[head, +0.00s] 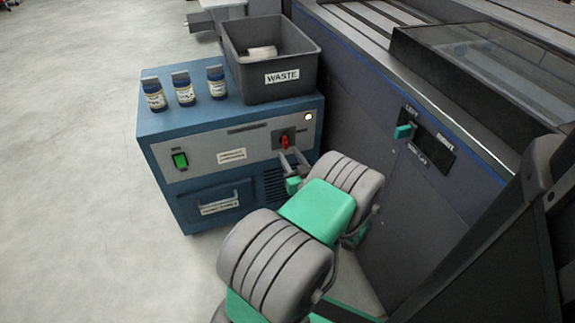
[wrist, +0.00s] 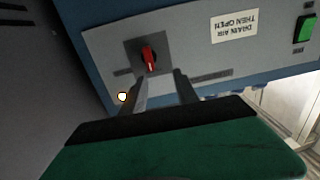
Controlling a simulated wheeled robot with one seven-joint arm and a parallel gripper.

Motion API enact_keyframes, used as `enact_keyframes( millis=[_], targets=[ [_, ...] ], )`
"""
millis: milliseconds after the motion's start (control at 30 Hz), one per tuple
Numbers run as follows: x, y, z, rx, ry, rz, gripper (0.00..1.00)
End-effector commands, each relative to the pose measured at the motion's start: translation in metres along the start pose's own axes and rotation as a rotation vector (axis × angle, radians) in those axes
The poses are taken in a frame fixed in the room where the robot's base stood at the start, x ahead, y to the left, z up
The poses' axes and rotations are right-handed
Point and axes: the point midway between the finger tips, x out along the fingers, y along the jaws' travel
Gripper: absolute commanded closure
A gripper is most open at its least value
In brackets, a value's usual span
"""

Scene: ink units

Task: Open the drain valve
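The drain valve appears to be the red knob (head: 285,142) on the grey front panel of the blue unit (head: 160,200). In the wrist view the red knob (wrist: 148,58) sits on a dark square plate, its handle close to upright. My gripper (head: 289,153) is in front of the panel, close to the knob. In the wrist view my gripper (wrist: 161,76) has its two fingers apart with nothing between them. The knob lies just beyond the left fingertip, and contact cannot be told.
A grey waste bin (head: 282,95) and several small bottles, one at the right (head: 216,82), stand on the unit. A green switch (head: 180,160) and a lit lamp (head: 308,117) are on its panel. A dark machine with a green lever (head: 404,132) stands right. Floor at left is clear.

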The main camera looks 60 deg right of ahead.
Motion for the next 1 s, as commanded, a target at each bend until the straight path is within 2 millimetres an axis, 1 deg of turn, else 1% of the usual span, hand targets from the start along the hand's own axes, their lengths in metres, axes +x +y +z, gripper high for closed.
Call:
enact_keyframes(
  millis=[33, 67, 133, 400, 500, 600, 800, 867, 1000],
  targets=[
    [-0.005, 0.011, 0.007, 0.002, 0.014, 0.033, 0.64],
    [-0.005, 0.015, 0.007, 0.002, 0.02, 0.042, 0.64],
    [0.0, 0.017, 0.005, -0.001, 0.023, 0.048, 0.64],
    [0.051, 0.017, 0.004, 0.0, 0.022, 0.042, 0.64],
    [0.064, 0.018, 0.003, 0.0, 0.02, 0.043, 0.64],
    [0.069, 0.018, 0.002, 0.002, 0.021, 0.044, 0.64],
    [0.07, 0.018, 0.001, 0.002, 0.02, 0.045, 0.64],
    [0.07, 0.018, 0.001, 0.002, 0.02, 0.045, 0.68],
    [0.07, 0.018, 0.001, 0.002, 0.02, 0.045, 0.79]
  ],
)
